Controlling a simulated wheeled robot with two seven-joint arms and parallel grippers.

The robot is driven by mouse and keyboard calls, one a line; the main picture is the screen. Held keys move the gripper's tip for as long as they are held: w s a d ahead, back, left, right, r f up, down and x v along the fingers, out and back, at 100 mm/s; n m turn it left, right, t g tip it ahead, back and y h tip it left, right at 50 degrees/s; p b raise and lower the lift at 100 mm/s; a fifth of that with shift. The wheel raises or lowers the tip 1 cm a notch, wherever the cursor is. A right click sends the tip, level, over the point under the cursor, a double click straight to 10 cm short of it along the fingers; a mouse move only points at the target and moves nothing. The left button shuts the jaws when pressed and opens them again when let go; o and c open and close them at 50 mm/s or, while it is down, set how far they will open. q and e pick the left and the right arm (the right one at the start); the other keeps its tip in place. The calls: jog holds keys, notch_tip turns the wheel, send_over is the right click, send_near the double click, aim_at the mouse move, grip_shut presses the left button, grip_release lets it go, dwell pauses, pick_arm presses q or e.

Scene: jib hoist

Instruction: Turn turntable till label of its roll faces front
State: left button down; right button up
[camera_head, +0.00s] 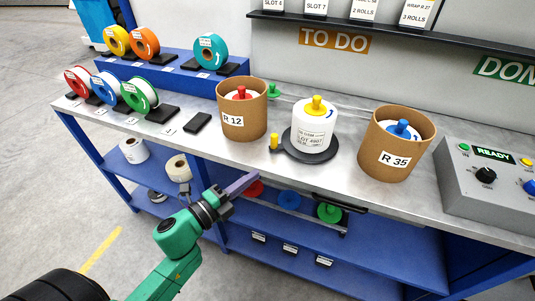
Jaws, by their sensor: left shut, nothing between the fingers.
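The turntable (325,155) is a dark round disc on the metal bench top. A small yellow peg (274,142) stands at its left edge. A white roll (318,116) with a yellow knob on top stands upright on the disc. My left gripper (256,178), with purple fingers, is shut and empty. In the picture it is below and left of the peg, apart from it, in front of the bench edge. My right gripper is out of view.
Brown tubs marked R 12 (243,122) and R 35 (394,158) flank the turntable closely. A grey control box (465,205) stands at the right. Coloured tape reels and a black pad (198,122) are at the left. A blue lower shelf (290,235) lies under the bench.

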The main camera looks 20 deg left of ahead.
aim_at(271, 145)
pick_arm(q)
jog(key=x, duration=0.3)
jog(key=p+x, duration=0.1)
jog(key=x, duration=0.2)
jog(key=shift+w+r, duration=0.1)
jog(key=shift+r, duration=0.1)
jog(key=w, duration=0.2)
jog(key=w+p, duration=0.1)
jog(key=shift+w+a+f, duration=0.15)
jog(key=shift+w+a, duration=0.25)
jog(key=shift+w+a+f, duration=0.1)
jog(key=shift+w, duration=0.15)
jog(key=shift+w+a+b, duration=0.4)
jog(key=shift+w+a, duration=0.4)
jog(key=shift+w, duration=0.05)
jog(key=shift+s, duration=0.1)
